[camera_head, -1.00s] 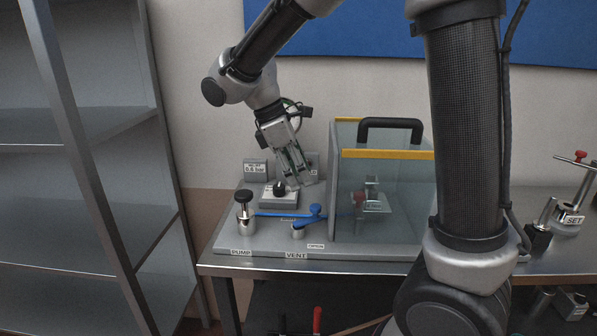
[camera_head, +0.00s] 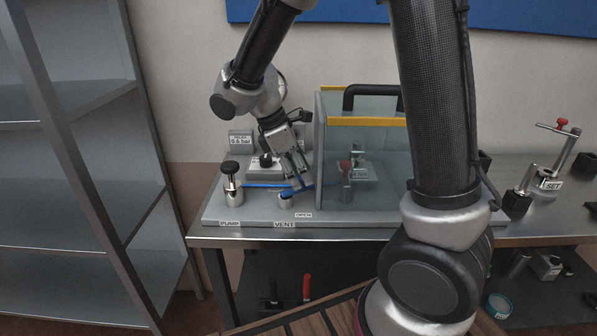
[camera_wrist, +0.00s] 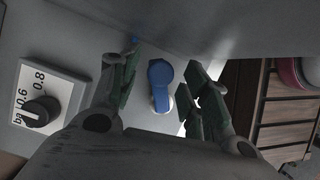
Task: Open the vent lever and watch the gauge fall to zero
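The blue vent lever (camera_wrist: 159,76) sits on a light metal post and shows between my two fingers in the wrist view. My gripper (camera_wrist: 165,85) is open, with one finger on each side of the lever and gaps visible at both sides. In the head view my gripper (camera_head: 298,188) points down at the lever, above the VENT label (camera_head: 284,224), and partly hides it. An OPEN label (camera_head: 304,215) lies to the right of the post. A black knob on a scale plate (camera_wrist: 66,92) reads 0.6 and 0.8 bar. I cannot make out a gauge needle.
A clear chamber (camera_head: 364,122) with a black handle stands close to the right of my gripper. A black-topped pump knob (camera_head: 231,169) stands left, above the PUMP label (camera_head: 230,223). A metal shelf (camera_head: 75,201) is at the far left. A SET fixture (camera_head: 548,180) stands right.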

